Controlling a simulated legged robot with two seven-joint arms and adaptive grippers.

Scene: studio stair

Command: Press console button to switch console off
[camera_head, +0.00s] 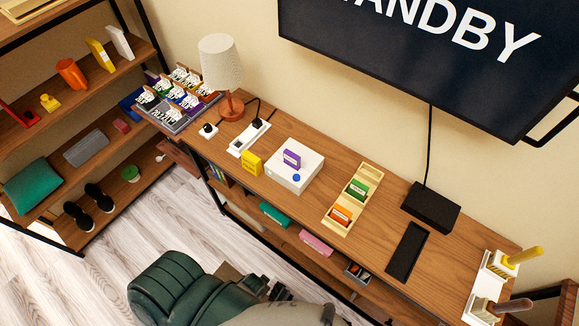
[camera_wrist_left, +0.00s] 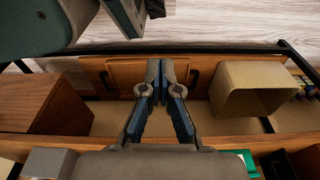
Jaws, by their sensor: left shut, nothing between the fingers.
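The console is a white box (camera_head: 294,166) on the wooden desk, with a blue round button (camera_head: 296,177) on its top near the front corner. A purple cartridge (camera_head: 291,158) stands upright in it. The wall screen (camera_head: 430,50) reads "TANDBY", its first letter cut off. My left gripper (camera_wrist_left: 160,68) is shut and empty in the left wrist view, over a shelf. The console and button do not show in that view. In the head view my green arm fills the bottom middle, below the desk front; its fingers cannot be made out clearly. My right gripper is not in view.
A yellow cartridge (camera_head: 252,163) stands left of the console, and a wooden rack (camera_head: 338,226) with cartridges lies right. In the wrist view, an olive bin (camera_wrist_left: 228,105) and wooden box (camera_wrist_left: 45,105) flank the gripper.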

